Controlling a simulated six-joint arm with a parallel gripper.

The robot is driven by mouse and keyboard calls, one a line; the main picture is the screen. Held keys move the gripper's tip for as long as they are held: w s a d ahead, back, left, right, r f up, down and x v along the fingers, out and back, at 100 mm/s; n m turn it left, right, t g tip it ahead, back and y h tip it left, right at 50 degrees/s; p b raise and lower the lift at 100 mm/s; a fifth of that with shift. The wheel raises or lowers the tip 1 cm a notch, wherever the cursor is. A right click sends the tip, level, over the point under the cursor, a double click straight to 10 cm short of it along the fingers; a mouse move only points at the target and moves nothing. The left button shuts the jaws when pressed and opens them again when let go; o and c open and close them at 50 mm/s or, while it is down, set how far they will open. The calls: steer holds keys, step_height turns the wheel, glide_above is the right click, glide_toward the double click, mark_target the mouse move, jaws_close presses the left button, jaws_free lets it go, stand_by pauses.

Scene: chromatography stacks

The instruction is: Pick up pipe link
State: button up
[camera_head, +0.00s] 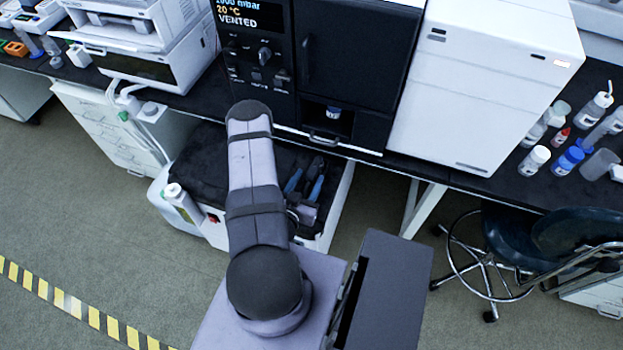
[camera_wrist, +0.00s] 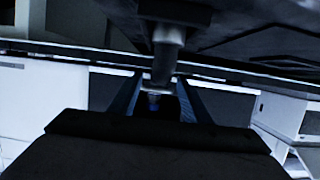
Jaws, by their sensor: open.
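A grey metal pipe (camera_wrist: 165,52), which I take to be the pipe link, hangs upright from a dark underside in the wrist view. A paler collar (camera_wrist: 161,86) is at its lower end. In that view the two blue fingers of my gripper (camera_wrist: 158,97) stand apart on either side of the line to the collar. I see no clear contact, and how deep the pipe sits between the fingers is hard to tell. In the head view my gripper (camera_head: 305,180) is low in front of the black bench. I cannot make out the pipe there.
A black instrument (camera_head: 355,60) and a white instrument (camera_head: 487,85) stand on the bench above. A white-sided unit with a dark top (camera_head: 205,147) is under the bench, beside my arm. Several bottles (camera_head: 567,160) stand at right, with a stool (camera_head: 490,250) below. The floor at left is clear.

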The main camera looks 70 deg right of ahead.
mark_target(311, 176)
steer(key=shift+b+x, duration=0.35)
steer(key=shift+x, duration=1.3)
steer(key=shift+a, duration=0.1)
steer(key=shift+c, duration=0.6)
jaws_close()
steer(key=shift+r, duration=0.1)
